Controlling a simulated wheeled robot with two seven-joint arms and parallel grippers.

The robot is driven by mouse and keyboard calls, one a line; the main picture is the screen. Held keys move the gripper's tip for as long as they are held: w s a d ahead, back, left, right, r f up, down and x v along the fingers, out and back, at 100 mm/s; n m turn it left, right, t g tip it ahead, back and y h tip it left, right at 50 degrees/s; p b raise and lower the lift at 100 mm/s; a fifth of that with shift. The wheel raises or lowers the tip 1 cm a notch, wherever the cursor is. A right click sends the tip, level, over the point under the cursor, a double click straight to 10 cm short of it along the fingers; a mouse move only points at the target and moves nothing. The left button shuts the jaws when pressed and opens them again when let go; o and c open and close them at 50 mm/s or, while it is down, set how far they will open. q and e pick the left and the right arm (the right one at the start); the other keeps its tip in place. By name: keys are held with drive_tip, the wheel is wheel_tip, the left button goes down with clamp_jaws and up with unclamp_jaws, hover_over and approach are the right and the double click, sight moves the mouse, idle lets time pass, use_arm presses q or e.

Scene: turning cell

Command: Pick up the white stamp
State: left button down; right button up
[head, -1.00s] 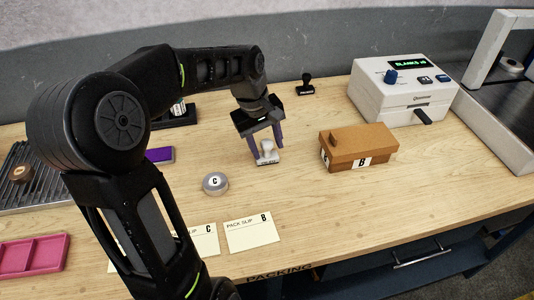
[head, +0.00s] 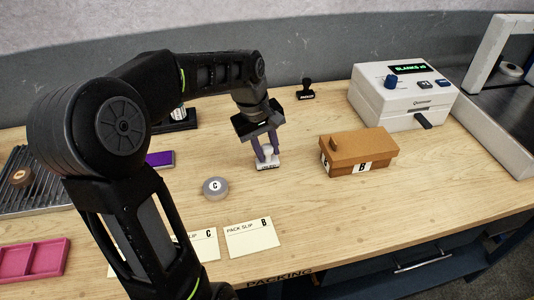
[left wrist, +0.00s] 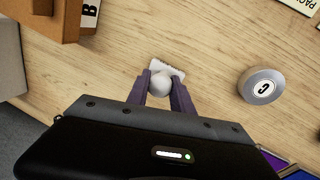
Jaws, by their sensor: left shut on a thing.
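The white stamp (head: 267,164) stands upright on the wooden table in the middle of the head view. Its round white knob (left wrist: 160,84) and pale base show in the left wrist view. My left gripper (head: 266,152) reaches down from above, and its two purple fingers are shut on the stamp's knob. The base appears to rest on the table. My right gripper is in neither view.
A brown box marked B (head: 358,152) stands right of the stamp. A grey disc marked C (head: 215,187) lies to the left, and pack slips (head: 250,237) lie in front. A black stamp (head: 306,90) and a white machine (head: 403,95) stand behind.

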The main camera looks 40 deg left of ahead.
sight(266, 145)
use_arm(q)
drive_tip(key=v, duration=0.3)
drive_tip(key=w+v, duration=0.1)
drive_tip(key=v, duration=0.2)
drive_tip(key=w+d+v, duration=0.1)
drive_tip(key=v, duration=0.3)
drive_tip(key=shift+r, duration=0.15)
drive_tip(key=c, duration=1.6)
unclamp_jaws()
drive_tip(key=shift+c, duration=0.2)
clamp_jaws()
drive_tip(key=shift+c, duration=0.3)
unclamp_jaws()
drive_tip(key=c, duration=0.4)
drive_tip(key=shift+c, duration=0.3)
